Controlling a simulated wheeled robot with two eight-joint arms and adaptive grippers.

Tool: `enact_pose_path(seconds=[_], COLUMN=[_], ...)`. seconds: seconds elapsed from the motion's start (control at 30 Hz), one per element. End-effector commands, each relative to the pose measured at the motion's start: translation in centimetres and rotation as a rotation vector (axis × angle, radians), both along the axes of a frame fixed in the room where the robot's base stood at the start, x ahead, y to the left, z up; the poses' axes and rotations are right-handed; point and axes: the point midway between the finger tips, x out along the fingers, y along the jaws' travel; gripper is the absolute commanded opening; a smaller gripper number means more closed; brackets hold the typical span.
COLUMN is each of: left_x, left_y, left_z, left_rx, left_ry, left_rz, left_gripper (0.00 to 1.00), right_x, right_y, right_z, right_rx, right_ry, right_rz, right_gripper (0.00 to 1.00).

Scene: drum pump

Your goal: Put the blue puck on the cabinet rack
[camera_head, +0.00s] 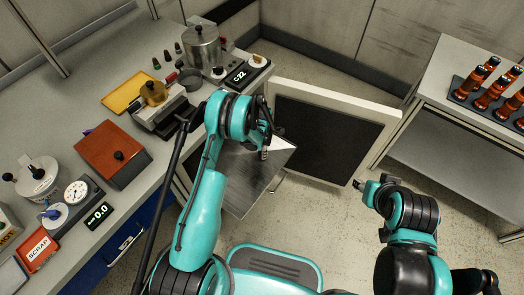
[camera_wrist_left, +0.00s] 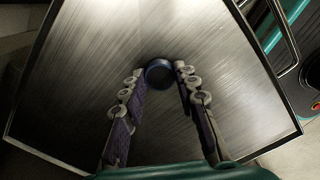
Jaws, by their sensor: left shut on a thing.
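The blue puck (camera_wrist_left: 160,72) is dark and round, and sits between the fingertips of my left gripper (camera_wrist_left: 159,80) in the left wrist view. My left gripper (camera_head: 265,152) is shut on it, over the brushed metal plate of the cabinet rack (camera_wrist_left: 85,75). Whether the puck touches the plate I cannot tell. In the head view I cannot make out the puck at the gripper. My right gripper (camera_head: 372,186) is at the right, away from the rack; its jaws are unclear.
The open cabinet door (camera_head: 330,135) stands right of the rack. The bench at left carries a gauge (camera_head: 76,192), a red-brown box (camera_head: 112,155), a yellow tray (camera_head: 122,97) and a metal pot (camera_head: 201,47). A shelf at right holds several orange bottles (camera_head: 490,93).

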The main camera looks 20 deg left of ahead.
Motion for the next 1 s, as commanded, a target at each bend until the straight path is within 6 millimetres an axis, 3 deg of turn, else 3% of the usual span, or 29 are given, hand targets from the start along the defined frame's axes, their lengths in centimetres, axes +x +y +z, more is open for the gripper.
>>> enact_pose_path(seconds=[1.0], left_x=[0.0], left_y=[0.01], left_z=[-0.78], left_rx=[0.0], left_ry=[0.0], left_rz=[0.0], left_gripper=[0.14], right_x=[0.0], right_y=[0.0], right_z=[0.0], right_rx=[0.0], right_ry=[0.0], right_rz=[0.0], right_gripper=[0.4])
